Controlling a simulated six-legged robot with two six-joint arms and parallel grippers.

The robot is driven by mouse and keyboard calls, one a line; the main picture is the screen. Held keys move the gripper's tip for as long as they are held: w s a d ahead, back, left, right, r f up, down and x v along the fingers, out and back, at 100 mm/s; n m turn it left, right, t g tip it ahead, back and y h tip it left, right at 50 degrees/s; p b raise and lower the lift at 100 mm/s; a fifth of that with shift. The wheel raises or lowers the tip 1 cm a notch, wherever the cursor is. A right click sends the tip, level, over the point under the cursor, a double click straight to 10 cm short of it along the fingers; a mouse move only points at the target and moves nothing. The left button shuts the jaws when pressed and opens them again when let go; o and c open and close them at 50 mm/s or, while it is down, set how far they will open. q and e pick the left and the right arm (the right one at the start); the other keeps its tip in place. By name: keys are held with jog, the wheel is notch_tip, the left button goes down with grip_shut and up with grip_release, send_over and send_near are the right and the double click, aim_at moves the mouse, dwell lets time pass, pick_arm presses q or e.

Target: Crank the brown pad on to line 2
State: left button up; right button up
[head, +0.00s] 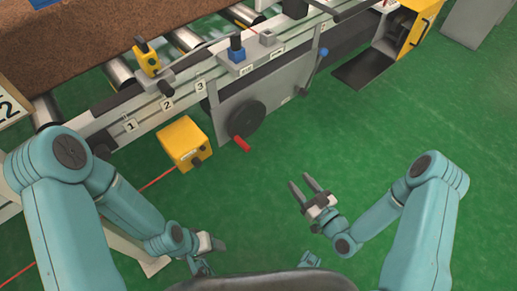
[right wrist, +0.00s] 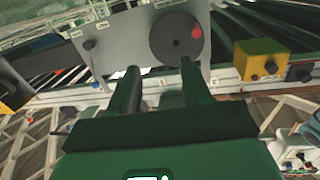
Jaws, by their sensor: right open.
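The brown pad (head: 105,32) lies on the rollers at the upper left of the head view. Number plates 1 (head: 130,125), 2 (head: 167,104) and 3 (head: 199,86) run along the rail in front of it. The dark crank wheel (head: 243,119) with its red handle (head: 240,144) is on the grey front panel. In the right wrist view the wheel (right wrist: 176,40) and red handle (right wrist: 196,32) show beyond the fingers. My right gripper (head: 306,186) is open and empty, apart from the handle, to its lower right. My left gripper (head: 212,244) is low; its jaws are unclear.
A yellow box (head: 184,143) sits left of the wheel. A yellow cabinet (head: 421,25) is at the upper right. Green floor (head: 290,145) is clear before the panel.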

aim_at(248, 150)
jog(key=w+a+b, duration=0.1)
jog(key=w+a, duration=0.3)
jog(key=a, duration=0.1)
jog(key=w+a+r+n+y+b, duration=0.1)
jog(key=w+a, duration=0.4)
jog(key=w+a+y+b, duration=0.1)
jog(key=w+a, duration=0.3)
jog(key=a, duration=0.1)
jog(key=shift+w+a+r+n+g, duration=0.2)
jog(key=shift+w+r+n+g, duration=0.05)
jog(key=shift+n+g, duration=0.15)
grip_shut()
